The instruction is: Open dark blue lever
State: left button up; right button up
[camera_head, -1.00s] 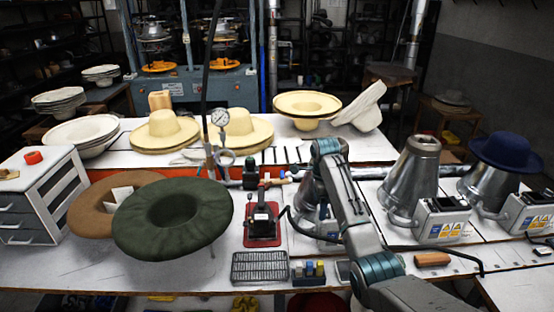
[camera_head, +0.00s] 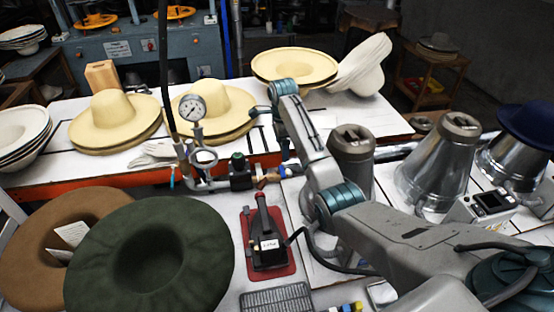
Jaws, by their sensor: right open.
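A pipe assembly (camera_head: 215,183) with a pressure gauge (camera_head: 192,107) and a brass valve (camera_head: 267,178) stands at the front edge of the raised back table. A small dark blue part (camera_head: 290,168), which looks like the lever, sits at the valve's right end, partly hidden beside my right arm. My right gripper (camera_head: 268,118) is open and empty, above and behind the valve in the picture, apart from it as far as I can see. Its fingers are small and partly hidden by my wrist. My left gripper is not in view.
A green hat (camera_head: 150,257) and a brown hat (camera_head: 30,250) lie at the front left. A black device on a red base (camera_head: 268,245) stands below the valve. Cream hats (camera_head: 115,117) are at the back. Metal cones (camera_head: 437,165) stand right of my arm.

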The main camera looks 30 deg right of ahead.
aim_at(282, 171)
notch_tip(282, 171, down, 8)
jog(key=shift+s+f+p, duration=0.15)
jog(key=shift+f+p, duration=0.1)
jog(key=shift+p, duration=1)
jog(key=shift+f, duration=0.65)
